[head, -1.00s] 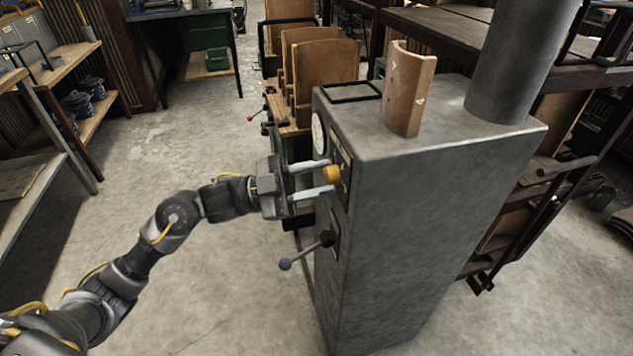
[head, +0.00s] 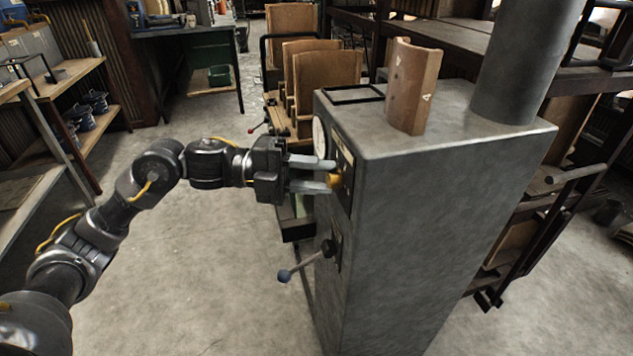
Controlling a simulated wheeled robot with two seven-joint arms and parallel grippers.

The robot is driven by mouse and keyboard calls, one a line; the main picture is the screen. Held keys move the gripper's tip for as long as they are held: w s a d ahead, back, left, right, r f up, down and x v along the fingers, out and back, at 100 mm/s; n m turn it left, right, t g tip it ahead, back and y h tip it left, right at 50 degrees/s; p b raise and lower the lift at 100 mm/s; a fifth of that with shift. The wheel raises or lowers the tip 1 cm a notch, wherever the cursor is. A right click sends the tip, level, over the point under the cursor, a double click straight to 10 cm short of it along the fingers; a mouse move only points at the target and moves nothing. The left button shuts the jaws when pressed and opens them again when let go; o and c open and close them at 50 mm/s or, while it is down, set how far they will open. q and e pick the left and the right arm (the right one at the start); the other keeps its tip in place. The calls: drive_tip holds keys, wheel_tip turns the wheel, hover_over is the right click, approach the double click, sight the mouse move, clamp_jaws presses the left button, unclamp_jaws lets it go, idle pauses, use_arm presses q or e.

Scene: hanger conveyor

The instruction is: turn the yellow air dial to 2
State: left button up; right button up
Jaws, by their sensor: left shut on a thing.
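The yellow air dial (head: 335,181) sticks out from the dark panel on the left face of a grey metal cabinet (head: 430,210). My left gripper (head: 328,175) reaches in from the left with its two fingers at the dial, and is shut on it. The fingers hide part of the dial. The dial's markings and its pointer are too small and too oblique to read. My right gripper is not in view.
A round white gauge (head: 319,138) sits above the dial, close to the upper finger. A curved brown tile (head: 411,87) stands on the cabinet top. Open floor lies at the left.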

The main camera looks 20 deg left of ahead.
use_arm(q)
drive_tip(key=m+y+b, duration=0.1)
drive_tip(key=m+y, duration=0.1)
drive_tip(key=m, duration=0.2)
drive_tip(key=shift+s+r+b, duration=0.1)
drive_tip(key=shift+s+b, duration=0.05)
drive_tip(key=shift+b, duration=0.15)
drive_tip(key=shift+d+r+m+t+y+b, duration=0.15)
drive_tip(key=shift+m+t+y+b, duration=0.35)
drive_tip(key=shift+m, duration=0.8)
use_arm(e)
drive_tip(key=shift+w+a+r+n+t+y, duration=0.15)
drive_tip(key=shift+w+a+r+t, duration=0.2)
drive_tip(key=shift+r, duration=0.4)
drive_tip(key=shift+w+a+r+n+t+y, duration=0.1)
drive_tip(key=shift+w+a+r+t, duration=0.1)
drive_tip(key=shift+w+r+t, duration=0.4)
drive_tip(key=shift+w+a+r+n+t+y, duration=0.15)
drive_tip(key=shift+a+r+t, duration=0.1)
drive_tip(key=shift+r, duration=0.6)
use_arm(q)
drive_tip(key=o, duration=1)
drive_tip(key=shift+c, duration=0.2)
drive_tip(key=shift+r, duration=0.1)
drive_tip(key=v, duration=1.1)
drive_tip(key=shift+s, duration=0.2)
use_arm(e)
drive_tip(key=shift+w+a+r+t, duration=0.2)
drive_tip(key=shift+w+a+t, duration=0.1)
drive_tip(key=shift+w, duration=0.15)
